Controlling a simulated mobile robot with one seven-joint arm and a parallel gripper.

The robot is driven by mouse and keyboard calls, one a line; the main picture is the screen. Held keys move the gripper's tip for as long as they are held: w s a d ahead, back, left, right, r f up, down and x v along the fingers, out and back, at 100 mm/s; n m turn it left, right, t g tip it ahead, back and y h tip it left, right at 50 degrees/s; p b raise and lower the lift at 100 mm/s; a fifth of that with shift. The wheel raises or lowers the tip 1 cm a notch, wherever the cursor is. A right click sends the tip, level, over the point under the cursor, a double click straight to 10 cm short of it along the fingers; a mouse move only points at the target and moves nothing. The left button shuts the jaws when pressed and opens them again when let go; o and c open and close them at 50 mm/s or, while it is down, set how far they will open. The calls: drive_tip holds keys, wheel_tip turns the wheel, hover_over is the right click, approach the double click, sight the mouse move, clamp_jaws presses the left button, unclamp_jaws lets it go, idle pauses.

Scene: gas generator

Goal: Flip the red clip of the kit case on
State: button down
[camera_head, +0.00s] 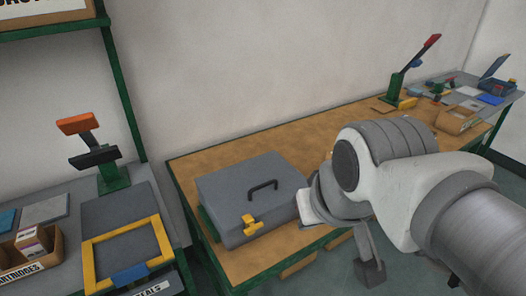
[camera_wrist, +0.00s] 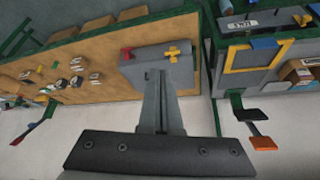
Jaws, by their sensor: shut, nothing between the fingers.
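The grey kit case (camera_head: 235,192) lies on the brown bench with its lid down and a black handle (camera_head: 263,189) on top. A yellow clip (camera_head: 250,224) sits on its near edge. The red clip is hidden behind my arm in the head view. In the wrist view the case (camera_wrist: 146,73) shows the red clip (camera_wrist: 127,53) at its left and the yellow clip (camera_wrist: 173,51) at its right. My gripper (camera_head: 369,268) is right of the case, pointing down, apart from both clips. Its fingers (camera_wrist: 161,76) are shut and empty, and partly cover the case in the wrist view.
A wooden bench (camera_head: 240,262) bears the case. To its left stands a grey table with a yellow frame (camera_head: 127,254) and a lever press (camera_head: 112,172). Another press (camera_head: 397,88) and small parts stand at the far right. The bench behind the case is clear.

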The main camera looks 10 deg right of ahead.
drive_tip(key=w+a+f+m+g+y+b, duration=0.1)
drive_tip(key=w+f+m+g+y+b, duration=0.25)
drive_tip(key=f, duration=0.55)
drive_tip(key=w+a+f+m+g+y+b, duration=0.1)
drive_tip(key=a+f+m+y+b, duration=0.15)
drive_tip(key=f+y+b, duration=0.45)
drive_tip(key=w+a+f+m+g+y+b, duration=0.1)
drive_tip(key=w+f+m+g+y+b, duration=0.2)
drive_tip(key=f, duration=0.7)
drive_tip(key=m+t+h+b, duration=0.6)
drive_tip(key=m+t+b, duration=0.4)
drive_tip(key=m+t, duration=1.35)
approach(312, 235)
wheel_tip(312, 235, up, 4)
drive_tip(key=shift+f+n+y, duration=0.25)
drive_tip(key=shift+w, duration=0.1)
drive_tip(key=b+x, duration=0.1)
drive_tip(key=x, duration=0.9)
drive_tip(key=shift+r+b, duration=0.15)
drive_tip(key=shift+b, duration=0.2)
